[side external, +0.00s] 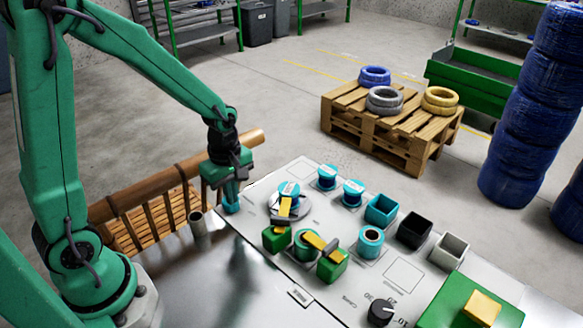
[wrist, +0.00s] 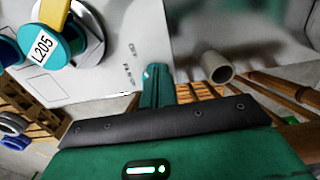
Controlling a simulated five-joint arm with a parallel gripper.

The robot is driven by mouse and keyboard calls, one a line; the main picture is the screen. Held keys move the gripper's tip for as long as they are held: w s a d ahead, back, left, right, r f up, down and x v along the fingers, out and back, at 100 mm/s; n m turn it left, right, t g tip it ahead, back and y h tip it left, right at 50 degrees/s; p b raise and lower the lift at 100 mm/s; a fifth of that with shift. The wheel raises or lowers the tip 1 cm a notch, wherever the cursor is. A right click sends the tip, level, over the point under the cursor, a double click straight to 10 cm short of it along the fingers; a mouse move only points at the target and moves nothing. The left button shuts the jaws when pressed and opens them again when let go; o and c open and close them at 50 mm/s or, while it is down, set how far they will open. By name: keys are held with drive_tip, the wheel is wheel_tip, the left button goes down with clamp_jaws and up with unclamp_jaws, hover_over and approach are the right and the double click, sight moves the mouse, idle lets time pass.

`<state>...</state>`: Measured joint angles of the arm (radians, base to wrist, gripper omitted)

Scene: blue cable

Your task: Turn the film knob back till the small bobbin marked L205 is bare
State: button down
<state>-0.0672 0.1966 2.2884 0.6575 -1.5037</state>
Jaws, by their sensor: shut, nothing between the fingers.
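The small bobbin marked L205 (wrist: 66,43) is teal with a white label and shows at the upper left of the wrist view, over a grey round plate (wrist: 92,50). A yellow strip (wrist: 55,12) lies against it. In the side view a similar labelled teal bobbin (side external: 289,188) sits on a grey disc (side external: 300,208) with a yellow piece. A black knob (side external: 381,311) stands by a number scale at the bottom. I cannot tell whether it is the film knob. My gripper (side external: 232,205) is shut and empty, left of the disc, at the panel's edge; its fingers (wrist: 155,82) point down.
Teal bobbins (side external: 352,191) and teal, black (side external: 414,229) and grey (side external: 450,250) square cups stand along the panel's far side. Green blocks (side external: 332,264) with yellow pieces stand nearer. A beige tube (side external: 197,223) and a wooden rail (side external: 160,186) are beside my gripper.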

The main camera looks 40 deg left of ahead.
drive_tip(key=shift+f, duration=1.65)
drive_tip(key=shift+a, duration=0.1)
drive_tip(key=shift+w, duration=0.75)
drive_tip(key=shift+w, duration=0.7)
drive_tip(key=shift+w+d, duration=0.15)
drive_tip(key=shift+d, duration=0.2)
idle(0.5)
wheel_tip(320, 180, up, 6)
idle(0.9)
